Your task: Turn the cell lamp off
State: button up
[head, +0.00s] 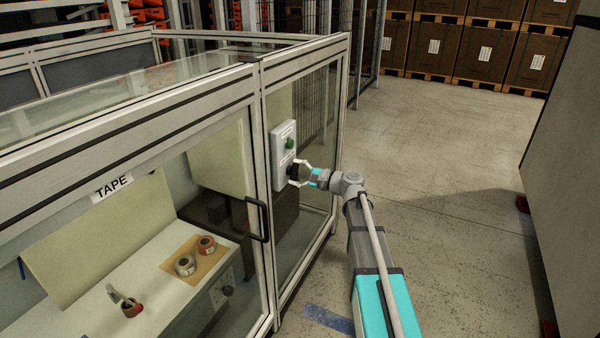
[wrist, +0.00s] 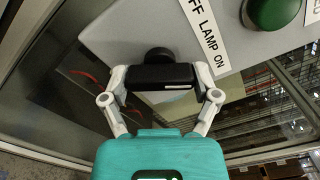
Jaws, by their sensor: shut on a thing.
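A light grey switch box (head: 283,155) is fixed on the side of the glazed cell. It carries a green round button (head: 290,143) and, below it, a black rotary knob (head: 293,172). In the wrist view the black knob (wrist: 160,77) sits beside a label reading "FF LAMP ON", its left end cut off by the frame. My gripper (head: 299,172) is at the knob, its fingers shut on either side of the black handle. The wrist view shows a white marker line on the handle, toward its right end. The lamp itself is not identifiable.
The cell's glass door has a black handle (head: 258,219) left of my arm. Inside are tape rolls (head: 185,264) on a bench. A grey cabinet (head: 565,170) stands at right. The floor (head: 450,150) between is clear, with stacked boxes (head: 482,52) behind.

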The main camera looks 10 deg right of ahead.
jog(key=shift+w+d, duration=0.1)
jog(key=shift+d, duration=0.45)
jog(key=shift+c, duration=0.5)
jog(key=shift+a, duration=0.45)
jog(key=shift+n, duration=0.3)
jog(key=shift+a+n, duration=0.1)
jog(key=shift+n, duration=0.3)
jog(key=n, duration=0.5)
jog(key=shift+r+n, duration=0.1)
jog(key=shift+n, duration=0.3)
jog(key=n, duration=0.5)
jog(key=o, duration=0.9)
jog(key=shift+o, duration=0.4)
